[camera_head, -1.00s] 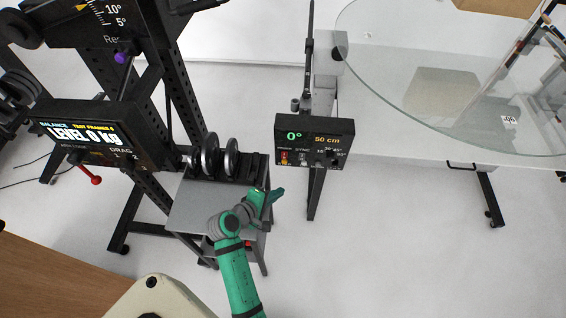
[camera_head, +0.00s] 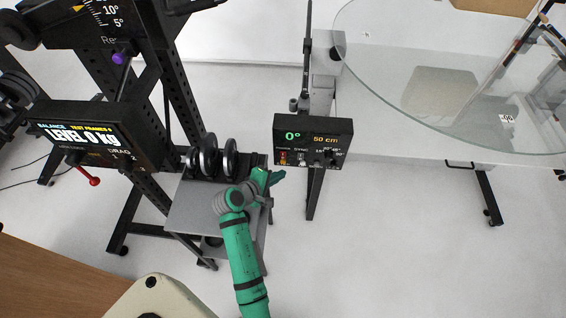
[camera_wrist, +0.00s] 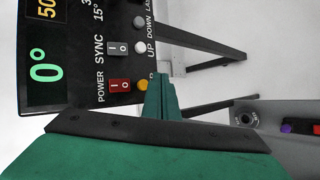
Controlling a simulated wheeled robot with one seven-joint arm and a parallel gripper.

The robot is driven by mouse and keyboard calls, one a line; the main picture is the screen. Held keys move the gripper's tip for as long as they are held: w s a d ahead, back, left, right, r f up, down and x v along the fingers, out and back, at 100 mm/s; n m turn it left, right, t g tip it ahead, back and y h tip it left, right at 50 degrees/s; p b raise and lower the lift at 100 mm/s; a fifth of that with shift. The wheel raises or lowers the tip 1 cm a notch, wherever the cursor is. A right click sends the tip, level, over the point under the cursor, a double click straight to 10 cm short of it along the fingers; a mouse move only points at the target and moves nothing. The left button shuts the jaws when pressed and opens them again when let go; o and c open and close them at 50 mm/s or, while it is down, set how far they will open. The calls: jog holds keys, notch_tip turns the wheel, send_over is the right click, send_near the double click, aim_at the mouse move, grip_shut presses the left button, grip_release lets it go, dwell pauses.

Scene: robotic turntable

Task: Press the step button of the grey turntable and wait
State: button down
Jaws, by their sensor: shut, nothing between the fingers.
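The control box (camera_head: 312,140) of the turntable shows 0° and 50 cm. In the wrist view the control box (camera_wrist: 75,60) stands sideways at upper left. An orange button (camera_wrist: 142,86) sits beside the red POWER switch (camera_wrist: 120,86); its label is mostly hidden by my finger. My gripper (camera_head: 280,175) is shut and empty, below and left of the box. In the wrist view my gripper's tips (camera_wrist: 160,78) appear right beside the orange button; contact cannot be told.
A large round glass top (camera_head: 450,75) extends at the right. A grey stand (camera_head: 205,208) with black discs (camera_head: 228,157) is left of my gripper. A black balance frame with a LEVEL 0 kg display (camera_head: 95,135) stands further left. The floor right of my arm is clear.

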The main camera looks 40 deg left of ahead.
jog(key=shift+w+a, duration=0.35)
jog(key=shift+w, duration=0.35)
jog(key=shift+a, duration=0.1)
dwell(1.5)
jog(key=shift+w+a, duration=0.2)
jog(key=shift+w, duration=0.15)
jog(key=shift+w+a, duration=0.2)
jog(key=shift+w, duration=0.15)
dwell(0.8)
jog(key=shift+s+d, duration=0.1)
jog(key=shift+s, duration=0.05)
jog(key=shift+s+d, duration=0.35)
jog(key=shift+s, duration=0.25)
jog(key=shift+s+d, duration=0.45)
jog(key=shift+s, duration=0.25)
jog(key=shift+s+d, duration=0.4)
jog(key=shift+s, duration=0.3)
jog(key=shift+s+d, duration=0.45)
jog(key=shift+s, duration=0.25)
jog(key=shift+d, duration=0.1)
dwell(1.1)
